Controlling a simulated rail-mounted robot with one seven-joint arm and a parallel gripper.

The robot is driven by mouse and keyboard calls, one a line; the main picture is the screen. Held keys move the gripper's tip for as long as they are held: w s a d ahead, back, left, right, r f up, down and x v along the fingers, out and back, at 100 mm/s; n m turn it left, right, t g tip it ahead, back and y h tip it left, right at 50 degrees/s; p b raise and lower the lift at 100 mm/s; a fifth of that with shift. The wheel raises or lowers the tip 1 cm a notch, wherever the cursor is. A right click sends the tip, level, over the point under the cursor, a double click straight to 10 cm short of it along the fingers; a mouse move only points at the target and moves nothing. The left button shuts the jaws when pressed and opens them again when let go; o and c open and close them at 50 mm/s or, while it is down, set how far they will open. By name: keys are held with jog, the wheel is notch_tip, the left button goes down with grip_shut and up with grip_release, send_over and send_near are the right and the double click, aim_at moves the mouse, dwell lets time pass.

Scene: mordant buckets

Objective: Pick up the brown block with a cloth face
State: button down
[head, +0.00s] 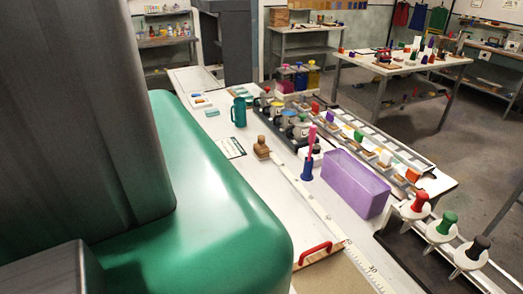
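A brown wooden block with a rounded knob on top (262,148) stands upright on the white table (235,180), left of a long white ruler. Its underside is hidden, so I cannot tell whether it has a cloth face. Several small brown blocks lie in the long rack at the right of the table, too small to make out a cloth face. My gripper is not in view.
A purple bin (356,183), a blue holder with a pink-handled tool (308,162), a teal mug (239,112) and a red-handled board (318,255) are on the table. A ruler (312,202) runs along it. Stamps with red, green and black handles (447,225) stand at right.

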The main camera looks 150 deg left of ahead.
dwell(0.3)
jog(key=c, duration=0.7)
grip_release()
